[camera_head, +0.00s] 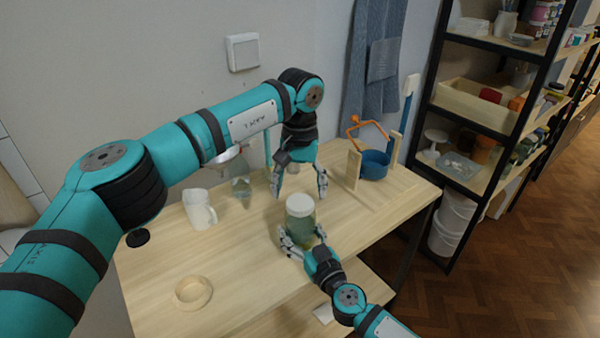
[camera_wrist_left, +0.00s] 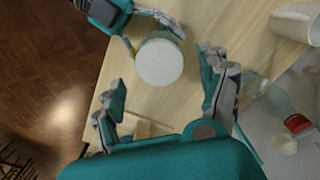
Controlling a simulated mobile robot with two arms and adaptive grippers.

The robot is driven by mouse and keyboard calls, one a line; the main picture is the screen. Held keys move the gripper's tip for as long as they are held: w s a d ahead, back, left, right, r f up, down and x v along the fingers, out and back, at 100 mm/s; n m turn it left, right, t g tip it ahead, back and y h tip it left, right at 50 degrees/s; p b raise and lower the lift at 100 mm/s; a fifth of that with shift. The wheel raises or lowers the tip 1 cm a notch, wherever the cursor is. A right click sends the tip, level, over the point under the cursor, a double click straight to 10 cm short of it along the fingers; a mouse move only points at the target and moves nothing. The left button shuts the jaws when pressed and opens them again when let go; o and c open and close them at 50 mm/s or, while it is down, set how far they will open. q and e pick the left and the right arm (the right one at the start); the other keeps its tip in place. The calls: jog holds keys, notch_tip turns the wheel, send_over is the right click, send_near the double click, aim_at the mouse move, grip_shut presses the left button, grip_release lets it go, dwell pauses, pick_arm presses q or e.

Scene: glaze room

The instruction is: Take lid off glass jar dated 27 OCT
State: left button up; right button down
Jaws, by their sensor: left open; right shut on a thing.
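A glass jar (camera_head: 301,229) with greenish contents stands upright on the wooden table, its pale round lid (camera_head: 299,204) on top. No date is readable on it. My right gripper (camera_head: 304,240) is shut around the jar's body from the front. My left gripper (camera_head: 299,190) is open and points down just above and behind the lid, empty. In the left wrist view the lid (camera_wrist_left: 159,62) lies between and beyond the open left fingers (camera_wrist_left: 164,70), and the right gripper (camera_wrist_left: 146,30) reaches the jar from the upper left.
A white pitcher (camera_head: 200,210) and a clear glass vessel (camera_head: 241,187) stand left of the jar. A wooden ring (camera_head: 193,292) lies front left. The table's right part is clear.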

aim_at(300, 201)
pick_arm(q)
jog(key=shift+f, duration=1.8)
